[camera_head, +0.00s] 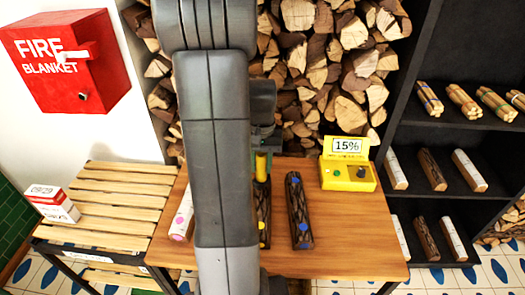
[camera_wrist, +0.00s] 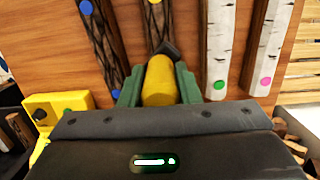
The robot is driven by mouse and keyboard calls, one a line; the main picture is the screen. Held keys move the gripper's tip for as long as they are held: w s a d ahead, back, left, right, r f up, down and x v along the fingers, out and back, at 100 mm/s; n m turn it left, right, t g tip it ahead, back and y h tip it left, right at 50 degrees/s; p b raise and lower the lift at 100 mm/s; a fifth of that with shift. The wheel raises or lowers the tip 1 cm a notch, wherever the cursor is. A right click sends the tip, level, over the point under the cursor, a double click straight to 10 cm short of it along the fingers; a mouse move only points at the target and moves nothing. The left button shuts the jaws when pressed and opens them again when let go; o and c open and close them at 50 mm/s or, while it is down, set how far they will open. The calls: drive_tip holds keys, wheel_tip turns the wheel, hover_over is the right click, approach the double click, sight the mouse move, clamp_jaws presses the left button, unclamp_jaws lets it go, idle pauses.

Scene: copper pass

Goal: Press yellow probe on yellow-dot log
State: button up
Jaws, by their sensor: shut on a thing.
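My gripper (camera_wrist: 159,84) is shut on the yellow probe (camera_wrist: 158,76), its green fingers on either side of the handle. The probe's dark tip points onto the yellow-dot log (camera_wrist: 151,24), a dark-barked log lying on the wooden table. I cannot tell whether the tip touches the bark. In the head view the probe (camera_head: 261,166) stands upright over the far end of the yellow-dot log (camera_head: 262,208). My arm hides part of this log's left side. The yellow meter (camera_head: 348,173) at the back right of the table reads 15%.
A blue-dot dark log (camera_head: 299,212) lies right of the yellow-dot log. A pink-dot birch log (camera_head: 181,217) lies left; a green-dot birch log (camera_wrist: 219,45) shows in the wrist view. A slatted bench (camera_head: 110,205), log stack (camera_head: 320,60) and black shelf (camera_head: 455,140) surround the table.

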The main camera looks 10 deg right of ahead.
sight(261, 181)
drive_tip(key=shift+s+f+b, duration=0.1)
drive_tip(key=shift+f+b, duration=2.3)
drive_tip(key=shift+f, duration=0.55)
drive_tip(key=shift+f+b, duration=0.3)
drive_tip(key=shift+f, duration=0.3)
drive_tip(key=shift+r+p, duration=2.9)
drive_tip(key=shift+r, duration=0.75)
drive_tip(key=shift+f, duration=0.1)
